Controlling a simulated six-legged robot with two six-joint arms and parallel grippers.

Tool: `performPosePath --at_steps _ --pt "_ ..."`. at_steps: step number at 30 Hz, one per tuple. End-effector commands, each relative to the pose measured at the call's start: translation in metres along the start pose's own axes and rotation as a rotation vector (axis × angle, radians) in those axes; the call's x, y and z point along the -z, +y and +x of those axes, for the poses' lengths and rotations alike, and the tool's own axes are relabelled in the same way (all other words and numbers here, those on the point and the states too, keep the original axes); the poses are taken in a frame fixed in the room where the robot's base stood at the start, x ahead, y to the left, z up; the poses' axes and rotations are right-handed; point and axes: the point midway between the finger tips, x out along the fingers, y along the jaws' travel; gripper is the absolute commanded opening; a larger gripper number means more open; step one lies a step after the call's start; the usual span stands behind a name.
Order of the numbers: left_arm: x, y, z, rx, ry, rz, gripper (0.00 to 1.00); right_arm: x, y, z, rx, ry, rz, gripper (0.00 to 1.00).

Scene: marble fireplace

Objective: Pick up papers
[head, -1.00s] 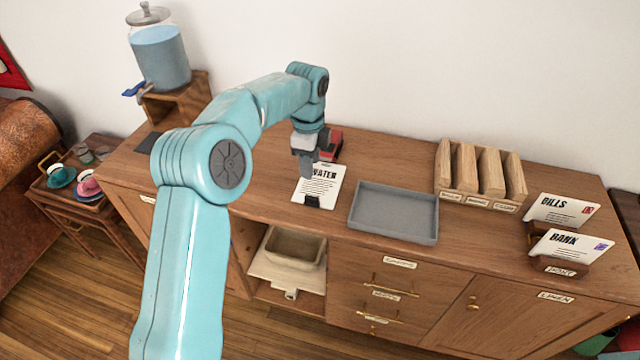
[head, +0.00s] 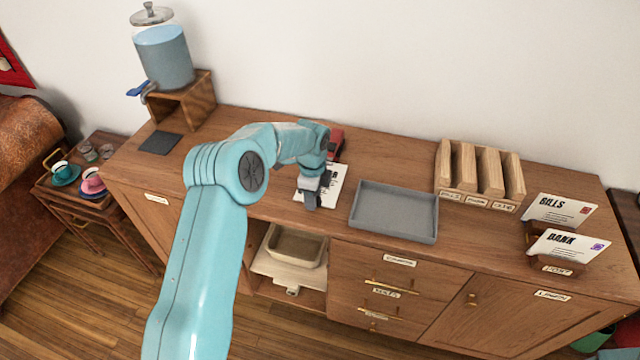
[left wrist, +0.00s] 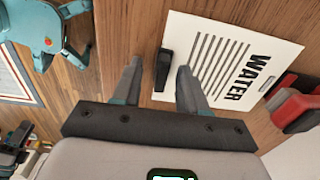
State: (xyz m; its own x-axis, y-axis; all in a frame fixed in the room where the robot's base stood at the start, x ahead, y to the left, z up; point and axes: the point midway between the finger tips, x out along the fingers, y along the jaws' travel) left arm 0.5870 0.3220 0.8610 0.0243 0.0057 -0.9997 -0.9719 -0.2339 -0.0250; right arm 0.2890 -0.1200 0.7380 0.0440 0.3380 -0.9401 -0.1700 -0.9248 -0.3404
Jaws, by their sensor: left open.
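A white paper headed WATER (head: 332,182) lies on the sideboard top, partly hidden by my left arm in the head view. In the left wrist view the paper (left wrist: 225,62) shows with a black clip (left wrist: 163,70) at its edge. My left gripper (head: 311,204) is over the paper's front edge, pointing down. In the left wrist view my left gripper (left wrist: 159,85) is open, with the clip between its fingers and not gripped. White papers headed BILLS (head: 560,209) and BANK (head: 568,245) stand in holders at the right. My right gripper is not in view.
A grey tray (head: 395,236) lies right of the WATER paper. A wooden slotted sorter (head: 478,198) stands behind it to the right. A red object (head: 336,140) is just behind the paper. A water dispenser (head: 165,55) stands on the left end.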

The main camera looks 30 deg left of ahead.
Motion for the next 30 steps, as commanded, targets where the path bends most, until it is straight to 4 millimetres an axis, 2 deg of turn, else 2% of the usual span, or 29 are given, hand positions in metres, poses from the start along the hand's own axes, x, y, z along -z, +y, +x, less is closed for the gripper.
performPosePath --at_steps 2,3,5,6,7,30 --pt "0.0 0.0001 0.0002 0.0 0.0 0.0 0.43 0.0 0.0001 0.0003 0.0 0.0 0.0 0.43" --pt "0.0 0.0002 0.0001 0.0 0.0 0.0 0.39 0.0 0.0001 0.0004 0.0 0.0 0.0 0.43" --pt "0.0 0.0002 0.0001 -0.001 0.0 0.0 0.2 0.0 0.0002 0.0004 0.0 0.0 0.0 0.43" --pt "0.0 0.0002 0.0 -0.001 0.0 0.0 0.07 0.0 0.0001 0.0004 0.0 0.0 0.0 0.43" --pt "0.0 0.0003 0.0 -0.001 0.0 0.0 0.0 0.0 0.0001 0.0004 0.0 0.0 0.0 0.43" --pt "0.0038 0.0015 -0.0075 -0.001 0.0 0.0 0.0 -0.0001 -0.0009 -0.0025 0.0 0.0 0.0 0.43"
